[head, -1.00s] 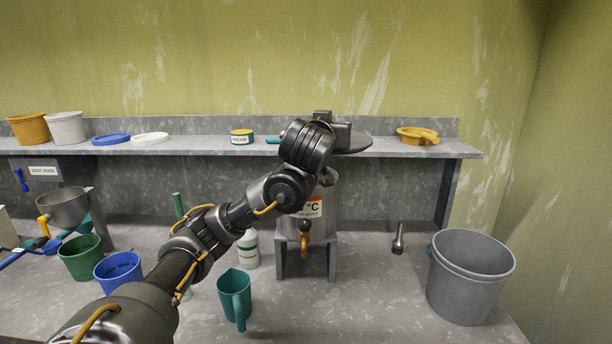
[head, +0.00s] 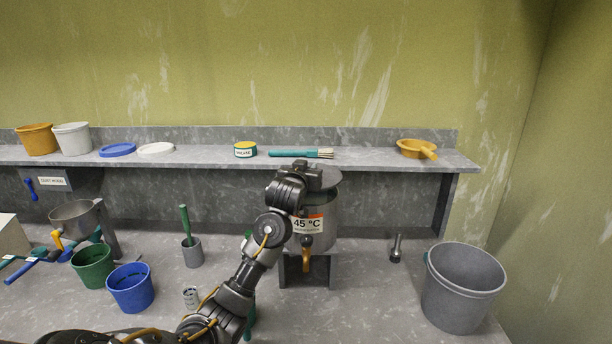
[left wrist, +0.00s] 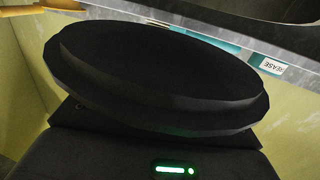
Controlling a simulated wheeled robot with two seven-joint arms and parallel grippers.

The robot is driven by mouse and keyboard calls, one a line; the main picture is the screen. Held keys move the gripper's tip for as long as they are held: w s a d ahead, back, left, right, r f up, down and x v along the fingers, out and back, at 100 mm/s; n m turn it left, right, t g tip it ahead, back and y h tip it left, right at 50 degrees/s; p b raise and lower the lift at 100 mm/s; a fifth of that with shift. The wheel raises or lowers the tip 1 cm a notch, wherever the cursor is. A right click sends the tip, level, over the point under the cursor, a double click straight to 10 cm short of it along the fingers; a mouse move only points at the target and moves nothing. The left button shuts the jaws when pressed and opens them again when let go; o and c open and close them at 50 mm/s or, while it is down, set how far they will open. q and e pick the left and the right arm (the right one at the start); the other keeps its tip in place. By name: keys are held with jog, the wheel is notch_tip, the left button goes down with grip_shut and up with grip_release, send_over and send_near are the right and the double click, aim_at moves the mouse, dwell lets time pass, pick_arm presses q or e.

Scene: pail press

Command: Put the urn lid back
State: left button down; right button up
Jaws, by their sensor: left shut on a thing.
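The urn (head: 322,213) is a grey metal cylinder with a 45 °C label and a brass-coloured tap, on a grey stand (head: 318,268). My left gripper (head: 318,177) is over the urn's top, shut on the urn lid (head: 333,182), a grey disc. The lid is roughly level over the urn's mouth. My arm hides its left part and the rim, so I cannot tell whether it touches. In the left wrist view a black round piece (left wrist: 155,75) fills the middle, seemingly the lid's knob. My right gripper is not in view.
A shelf (head: 220,158) runs behind the urn, carrying a brush (head: 295,153), a grease tin (head: 245,149) and a yellow strainer-like bowl (head: 415,148). A grey bucket (head: 462,290) stands at right, with a dark metal tool (head: 396,248) between. Blue (head: 131,288) and green pails (head: 93,266) stand at left.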

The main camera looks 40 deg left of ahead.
pick_arm(q)
jog(key=shift+w+a+f, duration=0.15)
jog(key=shift+f, duration=0.15)
jog(key=f+p, duration=0.2)
jog(key=f, duration=0.1)
jog(key=shift+w+a+p, duration=0.1)
jog(key=shift+a+p, duration=0.2)
jog(key=shift+f, duration=0.3)
jog(key=shift+d, duration=0.1)
jog(key=shift+f, duration=0.2)
jog(key=c, duration=1.3)
grip_release()
jog(key=shift+r, duration=0.1)
